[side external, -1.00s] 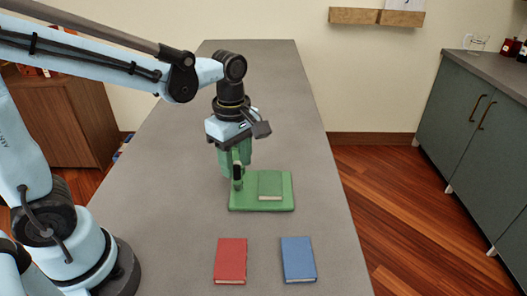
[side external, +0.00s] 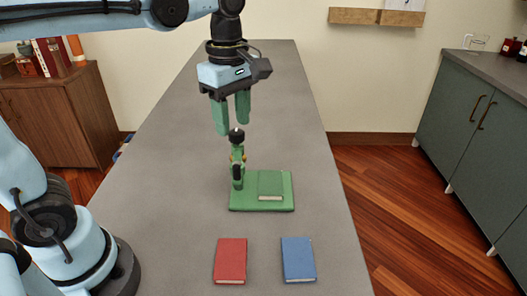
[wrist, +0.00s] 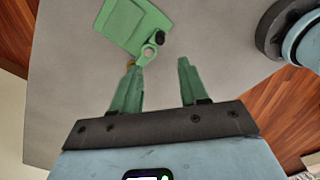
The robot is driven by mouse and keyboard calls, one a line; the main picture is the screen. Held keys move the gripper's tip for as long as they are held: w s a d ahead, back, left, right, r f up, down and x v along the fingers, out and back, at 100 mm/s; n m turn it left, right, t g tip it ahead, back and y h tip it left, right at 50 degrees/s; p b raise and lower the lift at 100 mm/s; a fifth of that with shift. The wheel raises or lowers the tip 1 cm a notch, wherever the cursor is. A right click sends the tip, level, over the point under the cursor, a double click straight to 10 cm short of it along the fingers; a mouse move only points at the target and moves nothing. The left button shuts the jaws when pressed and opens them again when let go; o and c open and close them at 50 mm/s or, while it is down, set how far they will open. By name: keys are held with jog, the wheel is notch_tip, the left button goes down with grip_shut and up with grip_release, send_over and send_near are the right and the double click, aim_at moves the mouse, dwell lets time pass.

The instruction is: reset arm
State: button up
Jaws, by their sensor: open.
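My gripper (side external: 233,116) is open and empty, with two green fingers pointing down above the grey table (side external: 190,190). In the wrist view my gripper (wrist: 157,75) shows a clear gap between its fingers. Below it in the side view stands a small upright green object with a dark top (side external: 238,160), apart from the fingertips. It stands at the left edge of a green tray (side external: 262,206). The wrist view shows the tray (wrist: 115,25) and the green object (wrist: 149,52) beyond the left finger.
A red book (side external: 230,260) and a blue book (side external: 298,259) lie flat at the near end of the table. The far part of the table is clear. A wooden cabinet (side external: 50,110) stands left and a grey-green cabinet (side external: 470,140) right.

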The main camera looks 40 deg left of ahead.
jog(key=s+a+f+m+t, duration=0.1)
jog(key=f+m+t, duration=0.2)
jog(key=m, duration=0.6)
jog(key=s+a+f+m+t, duration=0.1)
jog(key=f+m+t, duration=0.3)
jog(key=m, duration=0.6)
jog(key=shift+s+a, duration=0.4)
jog(key=shift+s, duration=0.35)
